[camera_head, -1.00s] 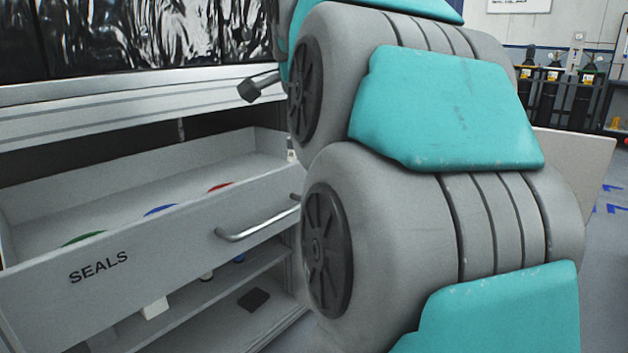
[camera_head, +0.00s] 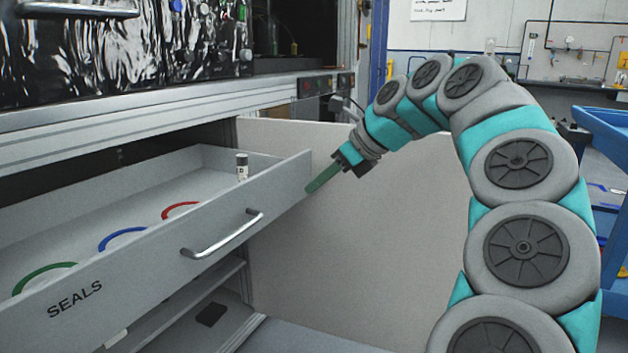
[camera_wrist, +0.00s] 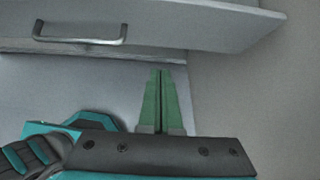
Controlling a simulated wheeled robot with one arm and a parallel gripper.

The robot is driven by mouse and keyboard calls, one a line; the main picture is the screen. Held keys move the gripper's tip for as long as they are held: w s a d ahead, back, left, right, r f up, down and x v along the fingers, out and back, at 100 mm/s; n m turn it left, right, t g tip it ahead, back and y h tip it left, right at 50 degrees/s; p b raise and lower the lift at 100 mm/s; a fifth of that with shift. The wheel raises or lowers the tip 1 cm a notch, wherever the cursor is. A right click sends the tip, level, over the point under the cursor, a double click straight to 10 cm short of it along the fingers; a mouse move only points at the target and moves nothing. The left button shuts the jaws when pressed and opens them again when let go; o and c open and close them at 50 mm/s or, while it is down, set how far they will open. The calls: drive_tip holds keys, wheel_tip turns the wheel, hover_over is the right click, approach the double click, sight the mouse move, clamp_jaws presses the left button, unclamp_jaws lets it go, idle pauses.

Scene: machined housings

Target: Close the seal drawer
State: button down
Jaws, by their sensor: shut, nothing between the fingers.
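The seal drawer (camera_head: 130,270) is pulled out, its grey front marked SEALS. A metal bar handle (camera_head: 224,236) is on its front. A green ring (camera_head: 42,272), a blue ring (camera_head: 122,234) and a red ring (camera_head: 180,206) lie inside, with a small labelled cylinder (camera_head: 242,168) standing near the right end. My gripper (camera_head: 310,190) is shut and empty, just off the right end of the drawer front in the head view. In the wrist view the green fingers (camera_wrist: 161,75) are together, below the drawer front and right of the handle (camera_wrist: 80,34). I cannot tell if they touch the drawer.
A pale panel (camera_head: 370,230) stands open to the right of the drawer, behind my arm. A shelf (camera_head: 190,300) is under the drawer, with a dark flat item (camera_head: 211,314) below. A blue cart (camera_head: 605,130) stands at the far right.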

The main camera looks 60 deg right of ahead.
sight(269, 206)
drive_tip(key=shift+w+a+f+p, duration=0.15)
drive_tip(key=shift+w+f, duration=0.7)
drive_tip(key=shift+w, duration=0.7)
drive_tip(key=shift+w+a+f+p, duration=0.1)
drive_tip(key=shift+w+f, duration=0.7)
drive_tip(key=shift+w, duration=0.7)
drive_tip(key=shift+w+a+f+p, duration=0.15)
drive_tip(key=shift+w+f, duration=0.7)
drive_tip(key=shift+w, duration=0.7)
